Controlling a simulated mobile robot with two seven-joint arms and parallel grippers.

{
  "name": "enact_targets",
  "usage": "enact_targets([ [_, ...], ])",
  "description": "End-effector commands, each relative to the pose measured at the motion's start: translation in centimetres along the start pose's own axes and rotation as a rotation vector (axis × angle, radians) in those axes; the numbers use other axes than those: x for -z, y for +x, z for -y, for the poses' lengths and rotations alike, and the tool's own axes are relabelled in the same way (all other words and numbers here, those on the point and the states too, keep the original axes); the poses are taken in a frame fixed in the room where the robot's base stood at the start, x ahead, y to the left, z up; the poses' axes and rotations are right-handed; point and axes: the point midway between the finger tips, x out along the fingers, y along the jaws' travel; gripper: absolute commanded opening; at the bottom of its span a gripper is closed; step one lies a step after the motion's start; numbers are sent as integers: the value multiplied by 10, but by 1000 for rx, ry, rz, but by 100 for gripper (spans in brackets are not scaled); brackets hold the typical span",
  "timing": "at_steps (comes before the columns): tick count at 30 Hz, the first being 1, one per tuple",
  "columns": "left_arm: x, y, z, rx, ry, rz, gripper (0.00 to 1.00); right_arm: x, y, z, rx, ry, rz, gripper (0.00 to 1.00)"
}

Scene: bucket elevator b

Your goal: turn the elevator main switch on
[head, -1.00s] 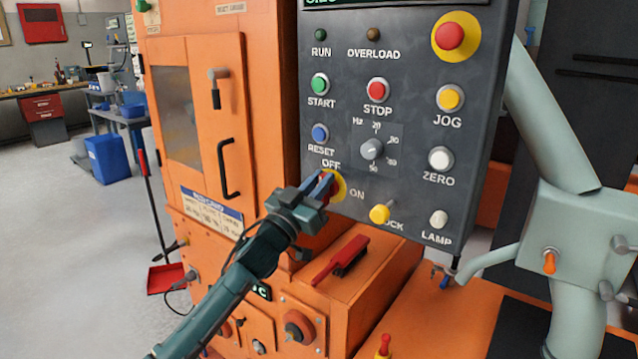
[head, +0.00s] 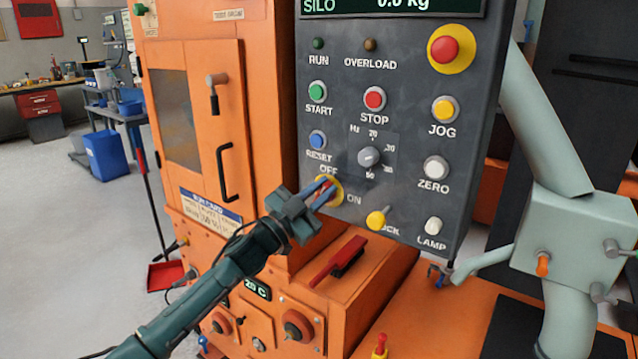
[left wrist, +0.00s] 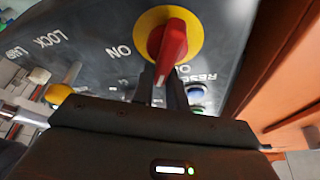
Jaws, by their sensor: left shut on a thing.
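The main switch is a red handle on a yellow round plate (head: 336,191) at the lower left of the grey control panel (head: 408,130). The label OFF is above it and ON is to its right. My left gripper (head: 323,191) reaches in from the lower left and is shut on the red handle, hiding part of it. In the left wrist view the red handle (left wrist: 173,40) runs down between the two fingers (left wrist: 164,85), over the yellow plate (left wrist: 150,22). There the handle's lower end lies between ON and the partly hidden OFF label. My right gripper is not in view.
Near the switch are the blue RESET button (head: 317,139), the frequency dial (head: 369,157) and the yellow LOCK knob (head: 377,218). A red-handled brush (head: 339,262) lies on the orange ledge below. The orange cabinet (head: 258,120) stands left of the panel.

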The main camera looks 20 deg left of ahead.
Motion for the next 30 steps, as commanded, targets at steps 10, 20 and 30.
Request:
enact_targets([
  [10, 1, 0, -5, -129, 310, 2, 0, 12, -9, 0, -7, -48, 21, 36],
  [20, -2, -1, -11, -249, 597, 2, 0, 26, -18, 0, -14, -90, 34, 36],
  [30, -6, -3, -16, -352, 845, 1, 0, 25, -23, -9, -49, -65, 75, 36],
])
